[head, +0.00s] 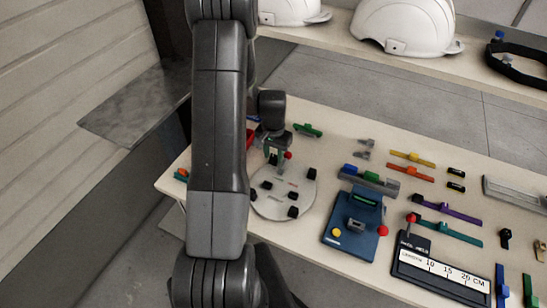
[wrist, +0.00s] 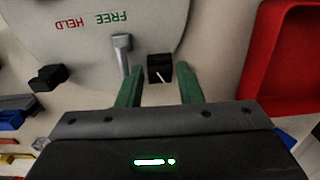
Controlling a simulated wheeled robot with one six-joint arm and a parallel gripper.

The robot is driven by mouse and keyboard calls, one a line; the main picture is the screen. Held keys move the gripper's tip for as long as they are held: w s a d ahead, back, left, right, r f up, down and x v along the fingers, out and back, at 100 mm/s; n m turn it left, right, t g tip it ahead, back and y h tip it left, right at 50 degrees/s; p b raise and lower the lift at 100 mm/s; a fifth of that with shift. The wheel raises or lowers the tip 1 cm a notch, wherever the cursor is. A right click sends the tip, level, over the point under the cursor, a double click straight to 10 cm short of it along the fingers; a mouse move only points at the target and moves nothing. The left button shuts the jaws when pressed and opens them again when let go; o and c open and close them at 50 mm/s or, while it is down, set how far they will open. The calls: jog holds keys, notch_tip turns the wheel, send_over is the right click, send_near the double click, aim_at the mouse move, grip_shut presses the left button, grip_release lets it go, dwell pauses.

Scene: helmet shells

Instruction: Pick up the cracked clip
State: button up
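In the wrist view a small black clip (wrist: 160,68) with a thin white line across its face, like a crack, sits at the edge of the pale round plate (wrist: 190,20). My gripper (wrist: 161,75) has its two green fingers apart, one on each side of this clip. Dark gaps or plate show between clip and fingers, and I cannot tell whether either touches. In the head view my gripper (head: 273,155) is low over the far edge of the round plate (head: 272,207), partly hidden by my arm. Several other black clips (head: 293,212) are on the plate.
A grey metal lever (wrist: 122,50) stands close to the left finger, near the words FREE and HELD. A red tray (wrist: 300,70) lies to the right. Another black clip (wrist: 48,77) is at left. A blue fixture (head: 352,240) stands right of the plate in the head view.

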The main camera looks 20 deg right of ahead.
jog(key=shift+c, duration=0.4)
grip_shut()
